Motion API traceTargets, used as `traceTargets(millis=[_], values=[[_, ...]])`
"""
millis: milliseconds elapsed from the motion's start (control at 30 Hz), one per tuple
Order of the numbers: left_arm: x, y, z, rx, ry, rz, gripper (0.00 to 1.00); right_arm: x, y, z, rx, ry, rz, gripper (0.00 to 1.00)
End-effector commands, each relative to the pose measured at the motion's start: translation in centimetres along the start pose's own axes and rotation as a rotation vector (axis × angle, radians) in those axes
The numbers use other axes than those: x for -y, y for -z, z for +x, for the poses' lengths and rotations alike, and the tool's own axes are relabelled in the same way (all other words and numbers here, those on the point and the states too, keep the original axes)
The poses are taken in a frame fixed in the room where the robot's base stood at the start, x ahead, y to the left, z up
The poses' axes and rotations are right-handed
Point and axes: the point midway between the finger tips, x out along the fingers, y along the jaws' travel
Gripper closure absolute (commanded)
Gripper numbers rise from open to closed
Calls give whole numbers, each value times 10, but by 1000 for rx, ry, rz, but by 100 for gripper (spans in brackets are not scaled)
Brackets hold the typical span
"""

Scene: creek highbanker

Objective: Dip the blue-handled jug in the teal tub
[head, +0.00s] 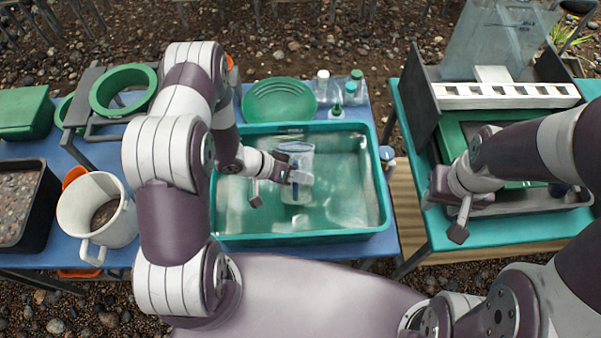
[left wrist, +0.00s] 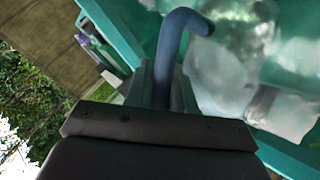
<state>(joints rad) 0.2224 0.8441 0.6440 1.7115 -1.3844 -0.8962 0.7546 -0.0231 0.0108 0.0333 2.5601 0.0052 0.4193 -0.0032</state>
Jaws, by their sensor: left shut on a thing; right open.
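The teal tub (head: 225,238) holds water and stands on the blue table in the middle of the head view. My left gripper (head: 283,174) is over the tub, shut on the blue handle of a clear jug (head: 296,150). In the left wrist view the blue handle (left wrist: 177,45) rises from between the fingers, and the clear jug body (left wrist: 222,85) shows beside it. The jug is within the tub's outline; I cannot tell how deep it sits in the water. My right gripper (head: 447,206) is open and empty above the right table.
A white bucket (head: 75,215) and a black gravel tray (head: 45,215) are left of the tub. A green pan (head: 279,100) and several small bottles (head: 336,111) stand behind it. The highbanker (head: 505,95) is on the teal table (head: 425,225) at right.

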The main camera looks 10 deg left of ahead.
Motion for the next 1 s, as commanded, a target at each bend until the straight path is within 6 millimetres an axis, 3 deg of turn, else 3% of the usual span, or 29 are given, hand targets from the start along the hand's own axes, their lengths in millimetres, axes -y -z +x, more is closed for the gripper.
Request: traceTargets(millis=[300,400,1000], values=[[2,-17,8,-55,31,75,100,0,-3,25,0,0,0,57],[-8,-9,-2,-63,34,86,100,0,-1,11,0,0,0,57],[-36,5,-28,-108,60,147,100,0,2,-20,0,0,0,57]])
